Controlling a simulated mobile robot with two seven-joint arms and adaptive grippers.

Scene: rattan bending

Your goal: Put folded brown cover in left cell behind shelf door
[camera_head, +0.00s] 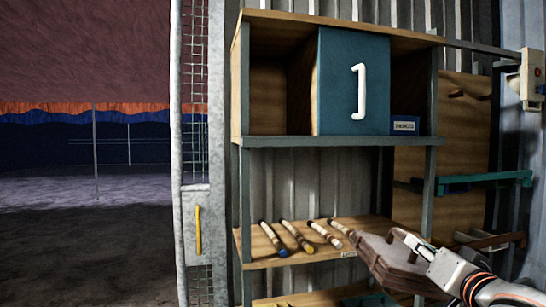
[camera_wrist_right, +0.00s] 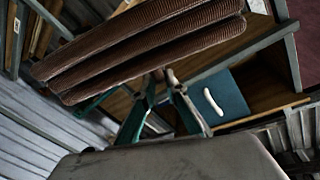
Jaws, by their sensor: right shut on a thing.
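The folded brown cover (camera_head: 385,262), a ribbed stack of flat layers, hangs tilted at the lower right in the head view. It fills the upper part of the right wrist view (camera_wrist_right: 150,48). My right gripper (camera_head: 412,243) is shut on its edge; its fingers (camera_wrist_right: 160,84) meet the cover's lower side. The teal shelf door (camera_head: 345,85) with a white handle (camera_head: 359,91) stands across the middle of the upper shelf box. The left cell (camera_head: 268,98) shows open to its left and looks empty; part of its inside is hidden. My left gripper is not in view.
A small blue box (camera_head: 404,125) stands right of the door. Several wooden-handled tools (camera_head: 297,236) lie on the lower shelf (camera_head: 300,255). A metal mesh gate (camera_head: 195,150) stands close to the shelf's left side. Open floor (camera_head: 85,250) lies farther left.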

